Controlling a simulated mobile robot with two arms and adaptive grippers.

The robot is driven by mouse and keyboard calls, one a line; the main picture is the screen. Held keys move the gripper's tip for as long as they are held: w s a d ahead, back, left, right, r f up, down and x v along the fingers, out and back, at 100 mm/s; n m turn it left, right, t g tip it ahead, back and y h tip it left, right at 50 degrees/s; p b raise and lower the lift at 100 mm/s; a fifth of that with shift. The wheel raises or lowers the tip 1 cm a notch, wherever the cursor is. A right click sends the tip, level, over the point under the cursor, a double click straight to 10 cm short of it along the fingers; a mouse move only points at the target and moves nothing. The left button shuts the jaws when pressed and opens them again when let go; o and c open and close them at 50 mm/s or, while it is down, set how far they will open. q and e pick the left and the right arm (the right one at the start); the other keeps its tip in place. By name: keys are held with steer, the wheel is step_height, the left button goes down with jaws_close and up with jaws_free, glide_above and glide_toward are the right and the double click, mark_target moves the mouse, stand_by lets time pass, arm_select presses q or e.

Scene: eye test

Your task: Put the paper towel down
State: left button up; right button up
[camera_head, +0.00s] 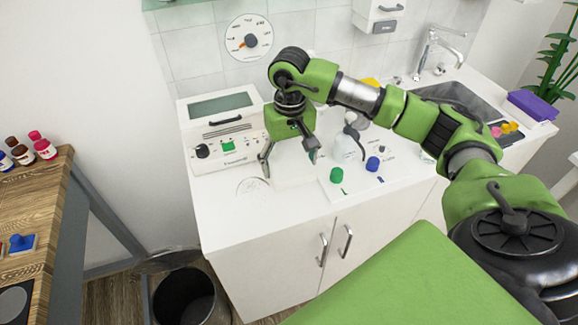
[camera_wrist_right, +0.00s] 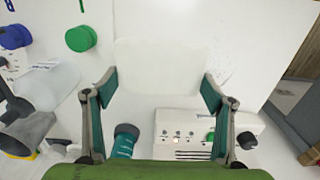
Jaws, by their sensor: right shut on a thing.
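My right gripper (camera_head: 289,160) is over the white counter (camera_head: 255,225), in front of the white device with a dial. It is shut on the paper towel (camera_head: 292,173), a plain white piece that is hard to tell from the counter. In the right wrist view the paper towel (camera_wrist_right: 157,66) is a pale, rounded square between the two teal fingertips of the right gripper (camera_wrist_right: 157,88). I cannot tell whether its underside touches the counter. My left gripper is not in view.
The white device (camera_head: 222,140) stands behind the gripper. A green cap (camera_head: 336,175), a blue cap (camera_head: 373,164) and a clear bottle (camera_head: 346,150) are to the right. A teal item (camera_wrist_right: 124,141) is near one finger. Bare counter lies in front; a black bin (camera_head: 186,299) is below.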

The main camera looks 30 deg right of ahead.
mark_target(289, 171)
steer(key=shift+w+d+f, duration=0.2)
steer(key=shift+w+f, duration=0.2)
steer(key=shift+f, duration=0.1)
steer(key=shift+w+d+f, duration=0.15)
steer(key=shift+w+f, duration=0.05)
steer(key=shift+f, duration=0.1)
step_height(289, 171, down, 2)
steer(key=shift+s+f+p, duration=0.1)
steer(key=shift+p, duration=0.85)
steer(key=shift+f, duration=0.35)
steer(key=shift+f+b, duration=0.25)
steer(key=shift+b, duration=0.1)
steer(key=o, duration=0.8)
steer(key=shift+r, duration=0.1)
steer(key=shift+c, duration=0.2)
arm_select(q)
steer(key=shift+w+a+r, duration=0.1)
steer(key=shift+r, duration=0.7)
